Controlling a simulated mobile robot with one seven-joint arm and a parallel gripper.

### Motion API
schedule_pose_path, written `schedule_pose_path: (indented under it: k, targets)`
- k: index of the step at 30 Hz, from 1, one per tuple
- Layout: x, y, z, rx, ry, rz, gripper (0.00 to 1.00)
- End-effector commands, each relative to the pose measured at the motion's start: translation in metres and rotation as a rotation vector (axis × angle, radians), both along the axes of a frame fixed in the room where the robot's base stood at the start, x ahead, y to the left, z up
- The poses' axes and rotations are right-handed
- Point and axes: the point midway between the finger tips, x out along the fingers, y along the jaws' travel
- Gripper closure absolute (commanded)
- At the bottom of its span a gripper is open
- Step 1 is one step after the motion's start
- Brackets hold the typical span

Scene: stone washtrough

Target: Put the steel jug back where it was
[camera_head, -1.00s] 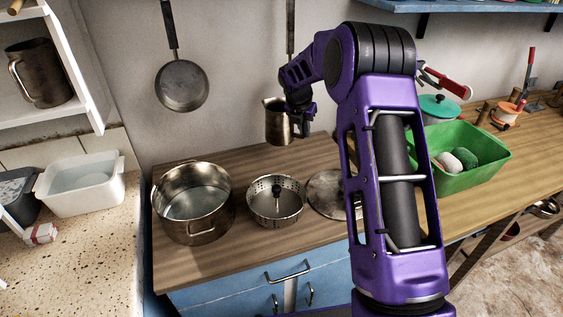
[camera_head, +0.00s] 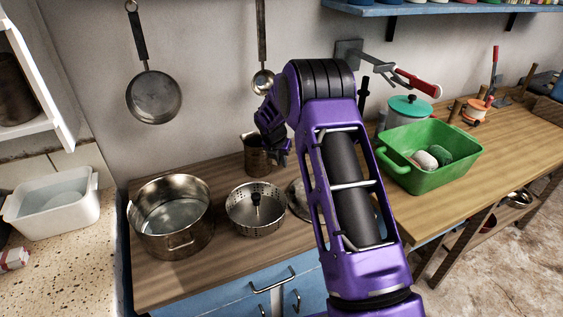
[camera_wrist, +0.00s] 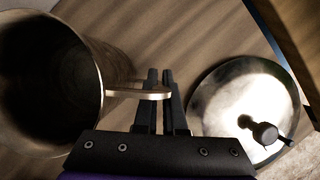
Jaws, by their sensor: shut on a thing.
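The steel jug (camera_head: 255,157) is upright at the back of the wooden counter, behind the perforated steamer pan. My gripper (camera_head: 281,158) is on the jug's right side. In the wrist view the jug (camera_wrist: 45,75) fills the left, its open mouth facing the camera. Its handle (camera_wrist: 140,94) runs between my two fingers (camera_wrist: 160,80), which are shut on it. The jug's base is close to the counter; I cannot tell whether it touches.
A large steel pot (camera_head: 170,217) and the steamer pan (camera_head: 256,209) stand in front. A steel lid (camera_wrist: 245,105) with a dark knob lies right of my fingers. A green tub (camera_head: 430,157) stands farther right. A frying pan (camera_head: 153,97) and a ladle (camera_head: 262,80) hang on the wall.

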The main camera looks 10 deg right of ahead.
Motion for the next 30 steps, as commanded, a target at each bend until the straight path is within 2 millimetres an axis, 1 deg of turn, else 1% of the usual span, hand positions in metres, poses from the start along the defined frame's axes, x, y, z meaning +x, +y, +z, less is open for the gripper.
schedule_pose_path:
  k: [5,6,10,11,18,22,26,30]
  targets:
    - [0.001,0.0,-0.002,0.0,-0.002,-0.001,1.0]
    - [0.0,0.0,-0.003,-0.001,0.001,0.0,0.87]
    - [0.0,0.0,-0.003,-0.001,0.001,0.0,0.64]
    - [0.0,0.0,-0.003,-0.001,0.001,0.0,0.63]
    - [0.0,0.0,-0.003,0.0,0.0,0.0,0.63]
    - [-0.001,0.001,0.005,0.001,-0.001,0.0,0.63]
    - [-0.007,0.005,0.025,0.0,-0.002,-0.001,0.63]
    - [-0.017,0.012,0.054,0.001,-0.003,0.0,0.63]
